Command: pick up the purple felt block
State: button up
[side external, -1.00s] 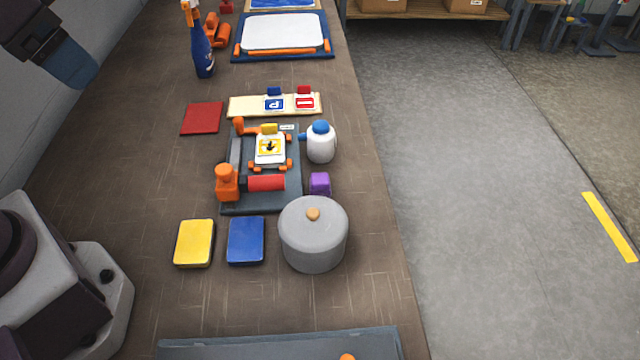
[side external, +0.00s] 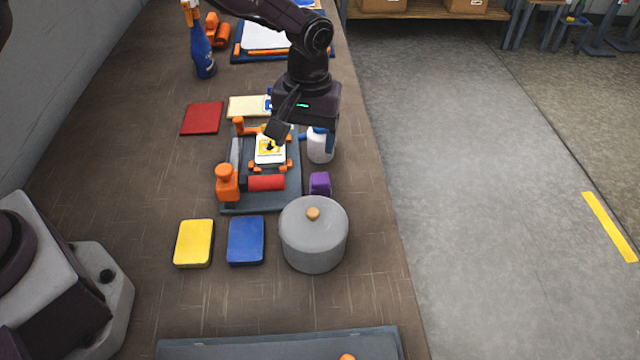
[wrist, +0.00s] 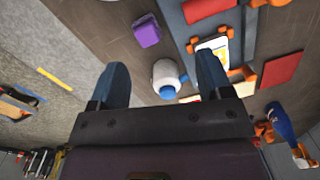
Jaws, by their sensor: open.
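The purple felt block (side external: 320,184) sits on the table to the right of the grey press base, just behind the grey lidded pot. It also shows in the wrist view (wrist: 146,31), beyond the fingertips and a little left of the white bottle. My gripper (side external: 305,141) is above the table over the white bottle and the press, farther back than the block. In the wrist view its two blue fingers (wrist: 160,75) are spread apart with nothing held between them; the white bottle shows in the gap beyond them.
The white bottle (side external: 320,149) with a blue cap stands behind the block, partly hidden by my gripper. The grey pot (side external: 313,240) stands in front of it. The press base (side external: 250,206) with a red roller (side external: 267,183) lies to the left. The table's right edge is close by.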

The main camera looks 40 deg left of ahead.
jog(key=w+n, duration=0.1)
jog(key=w, duration=0.1)
jog(key=n, duration=0.2)
send_over(320, 178)
jog(key=shift+t, duration=0.4)
notch_tip(320, 178, down, 6)
jog(key=shift+s+r, duration=0.15)
jog(key=shift+f, duration=3.05)
jog(key=shift+c, duration=0.2)
jog(key=c, duration=1)
